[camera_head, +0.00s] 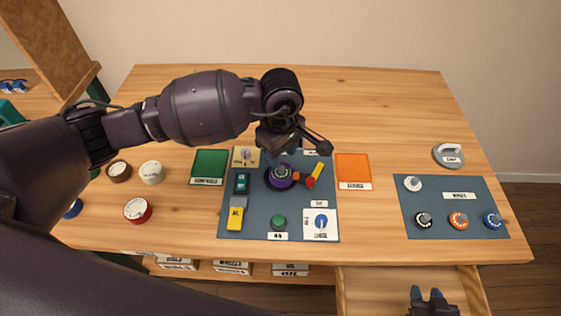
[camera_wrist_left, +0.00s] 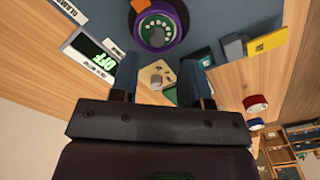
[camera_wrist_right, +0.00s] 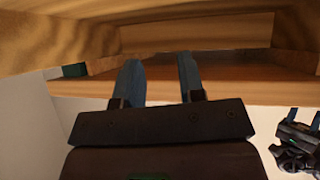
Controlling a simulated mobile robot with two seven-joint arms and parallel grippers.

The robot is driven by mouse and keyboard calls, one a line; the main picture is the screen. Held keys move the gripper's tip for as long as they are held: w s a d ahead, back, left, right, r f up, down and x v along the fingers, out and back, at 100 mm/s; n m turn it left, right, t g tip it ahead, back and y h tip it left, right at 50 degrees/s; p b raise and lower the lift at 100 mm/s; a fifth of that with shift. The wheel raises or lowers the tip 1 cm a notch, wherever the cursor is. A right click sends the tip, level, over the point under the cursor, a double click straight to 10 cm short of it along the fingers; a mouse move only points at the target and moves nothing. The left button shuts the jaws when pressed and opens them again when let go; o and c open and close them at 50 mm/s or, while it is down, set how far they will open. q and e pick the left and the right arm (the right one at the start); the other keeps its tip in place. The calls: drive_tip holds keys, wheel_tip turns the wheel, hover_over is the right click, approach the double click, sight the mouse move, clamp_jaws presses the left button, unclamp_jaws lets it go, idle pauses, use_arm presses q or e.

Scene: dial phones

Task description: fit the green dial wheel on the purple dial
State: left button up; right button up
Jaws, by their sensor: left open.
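The purple dial (camera_head: 270,184) sits on the blue-grey panel in the middle of the table; it also shows at the top of the left wrist view (camera_wrist_left: 178,40). A dark green disc (camera_wrist_left: 157,30) with a ring of pale spots lies inside its purple rim; I cannot tell whether this is the green dial wheel or the dial's own face. No loose green wheel can be made out. My left gripper (camera_head: 297,144) is open and empty, just above the panel's back edge, behind the dial. My right gripper (camera_head: 426,293) is open and empty by the open drawer.
Loose brown (camera_head: 119,171), cream (camera_head: 152,172) and red (camera_head: 137,210) wheels lie at the left. Beside the dial are a red-and-yellow piece (camera_head: 314,176) and a green knob (camera_head: 279,221). A second panel (camera_head: 450,195) with small dials stands right. The back of the table is clear.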

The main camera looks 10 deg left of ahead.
use_arm(q)
wheel_tip(320, 180, up, 7)
idle(0.3)
drive_tip(key=shift+w+r, duration=0.1)
drive_tip(key=shift+r, duration=0.05)
idle(0.6)
